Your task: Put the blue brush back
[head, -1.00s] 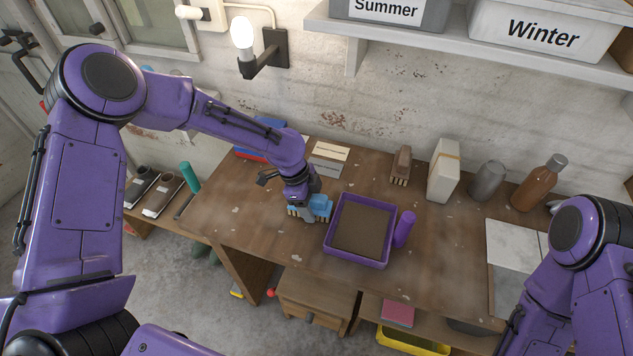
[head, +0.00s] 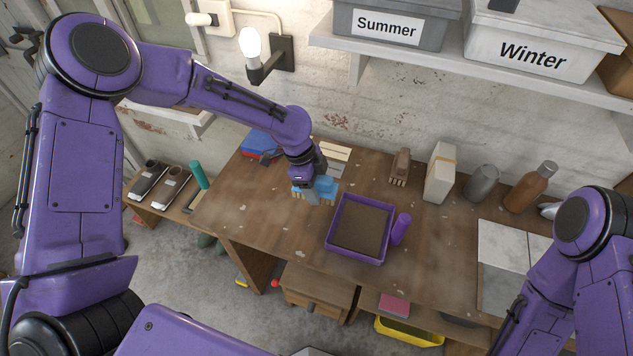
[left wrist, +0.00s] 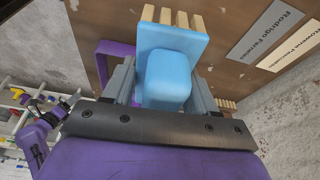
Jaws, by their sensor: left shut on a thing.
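My left gripper (head: 313,191) is shut on the blue brush (head: 326,187), above the wooden bench behind and left of the purple tray. In the left wrist view the blue brush (left wrist: 168,78) sits between the two fingers, its pale bristle blocks pointing away from the gripper. I cannot tell how far it is above the bench. Two name plates, one grey (left wrist: 264,29) and one cream (left wrist: 297,48), lie on the bench in that view; the plates (head: 333,156) are partly behind the gripper in the head view. My right arm is at the right edge, its gripper out of view.
A brown brush (head: 400,167), a pale block (head: 440,172), a grey vessel (head: 482,183) and a brown bottle (head: 530,188) line the back. The front bench between tray and marble slab (head: 505,245) is clear.

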